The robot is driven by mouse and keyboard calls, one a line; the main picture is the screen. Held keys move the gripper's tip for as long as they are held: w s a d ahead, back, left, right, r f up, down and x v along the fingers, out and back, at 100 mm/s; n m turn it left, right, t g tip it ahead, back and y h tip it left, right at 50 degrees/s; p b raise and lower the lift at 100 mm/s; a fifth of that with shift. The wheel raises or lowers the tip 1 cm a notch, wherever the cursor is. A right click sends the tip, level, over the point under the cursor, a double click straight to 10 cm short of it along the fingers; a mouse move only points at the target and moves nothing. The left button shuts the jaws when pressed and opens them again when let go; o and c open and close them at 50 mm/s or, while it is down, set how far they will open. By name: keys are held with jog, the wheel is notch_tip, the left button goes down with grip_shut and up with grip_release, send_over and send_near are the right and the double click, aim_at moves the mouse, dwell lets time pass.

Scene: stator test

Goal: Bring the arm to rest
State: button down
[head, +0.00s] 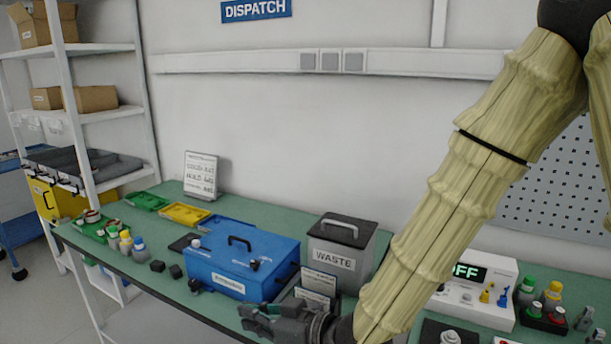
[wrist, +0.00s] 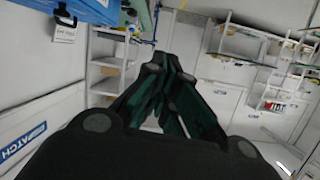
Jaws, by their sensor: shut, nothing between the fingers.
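My arm comes down from the upper right of the head view in a pale, ribbed cover. My gripper (head: 262,322) is at its lower end, low in the picture, in front of the blue box and near the bench's front edge. The gripper is shut and empty. In the wrist view my gripper (wrist: 170,88) shows dark fingers drawn together, with nothing held between them.
On the green bench (head: 140,262) stand a blue box (head: 225,262) with a handle, a grey WASTE bin (head: 338,262), small signs (head: 319,282), bottles (head: 125,240) at left and a white OFF device (head: 478,290) at right. A shelf unit (head: 100,115) stands at the left.

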jog(key=s+d+f+m+g+h, duration=0.1)
jog(key=s+d+f+m+h, duration=0.1)
jog(key=d+f, duration=0.5)
jog(key=s+d+f+m+h, duration=0.2)
jog(key=d+f+m+h, duration=0.1)
jog(key=f, duration=0.9)
jog(key=s+d+f+m+g+h, duration=0.1)
jog(key=s+d+f+m+h, duration=0.1)
jog(key=d+f, duration=0.55)
jog(key=s+d+f+m+g+h, duration=0.2)
jog(key=s+d+f+h, duration=0.1)
jog(key=s+d+f, duration=0.4)
jog(key=s+d+f+m+g+h, duration=0.2)
jog(key=s+d+f+g+h, duration=0.1)
jog(key=s+d+f, duration=0.5)
jog(key=s+f, duration=0.3)
jog(key=s, duration=0.2)
jog(key=shift+s+f, duration=0.15)
jog(key=shift+f, duration=0.15)
